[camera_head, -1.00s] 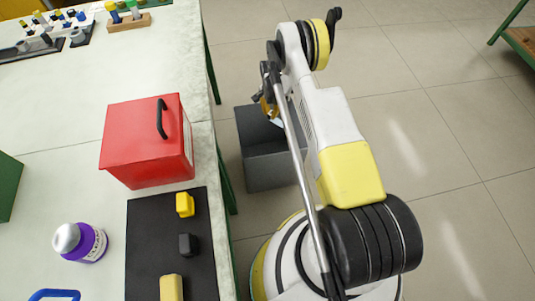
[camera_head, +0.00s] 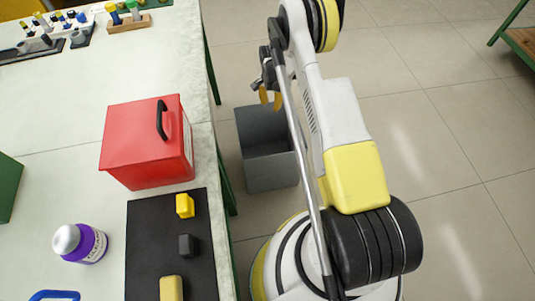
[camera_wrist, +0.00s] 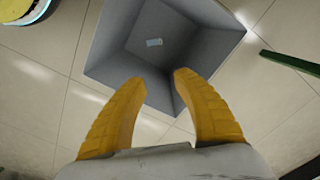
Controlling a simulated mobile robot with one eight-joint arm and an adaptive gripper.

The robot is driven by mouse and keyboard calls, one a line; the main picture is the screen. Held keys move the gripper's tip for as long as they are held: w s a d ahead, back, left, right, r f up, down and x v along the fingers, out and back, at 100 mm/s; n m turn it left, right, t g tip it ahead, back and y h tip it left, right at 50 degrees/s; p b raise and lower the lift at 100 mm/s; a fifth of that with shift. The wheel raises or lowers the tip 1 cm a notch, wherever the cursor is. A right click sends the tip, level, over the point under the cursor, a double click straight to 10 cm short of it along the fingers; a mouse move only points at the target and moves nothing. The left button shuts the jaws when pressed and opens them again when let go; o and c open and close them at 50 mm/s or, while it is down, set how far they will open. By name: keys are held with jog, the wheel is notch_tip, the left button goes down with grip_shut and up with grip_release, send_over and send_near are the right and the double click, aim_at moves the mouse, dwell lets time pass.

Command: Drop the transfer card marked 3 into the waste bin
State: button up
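The grey waste bin (camera_head: 268,178) stands on the floor beside the table. It also shows in the wrist view (camera_wrist: 112,62), with its open top facing the camera. A small pale card (camera_wrist: 154,42) with a bluish mark lies inside the bin, at its bottom; its number is too small to read. My gripper (camera_wrist: 156,80) is open and empty above the bin's near edge, with its two yellow fingers apart. In the head view my gripper (camera_head: 270,97) is partly hidden behind my arm.
A red box with a black handle (camera_head: 148,145) stands on the table (camera_head: 70,110). A black mat (camera_head: 150,240) holds yellow and black blocks. A purple bottle (camera_head: 85,243) stands to its left. A rack of small parts (camera_head: 128,22) is at the back.

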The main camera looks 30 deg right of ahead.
notch_tip(320, 180, up, 5)
jog(key=shift+r, duration=0.1)
dwell(0.5)
